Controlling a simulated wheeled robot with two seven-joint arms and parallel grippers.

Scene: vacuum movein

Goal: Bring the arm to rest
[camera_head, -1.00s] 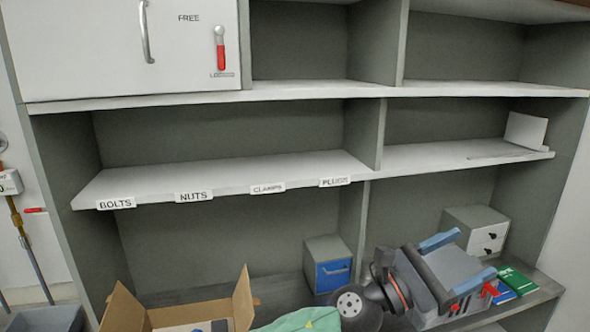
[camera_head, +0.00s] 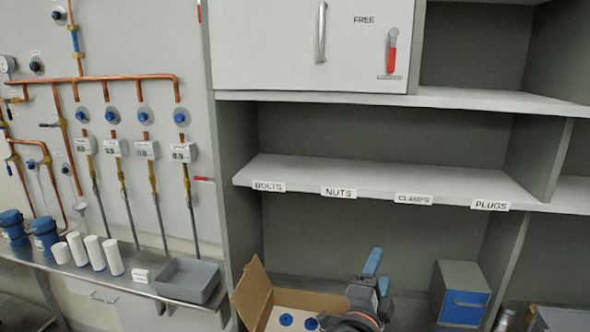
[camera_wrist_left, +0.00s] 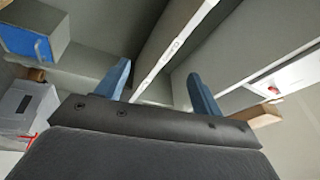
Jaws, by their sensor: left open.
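My left gripper (camera_head: 378,274) is low in the head view, in front of the lower shelf bay, between the cardboard box and the blue-fronted drawer unit. Its two blue fingers stand apart. In the left wrist view the open fingers (camera_wrist_left: 160,88) show with a gap between them and nothing held. The dark wrist fills the bottom of that view. Most of my left arm is below the head picture. My right gripper is not in view.
An open cardboard box (camera_head: 254,291) with blue-topped items is left of the gripper. A drawer unit (camera_head: 465,302) is right. The labelled shelf (camera_head: 390,180) is above, under a white cabinet (camera_head: 310,45). A grey tray (camera_head: 190,281) sits on the left bench.

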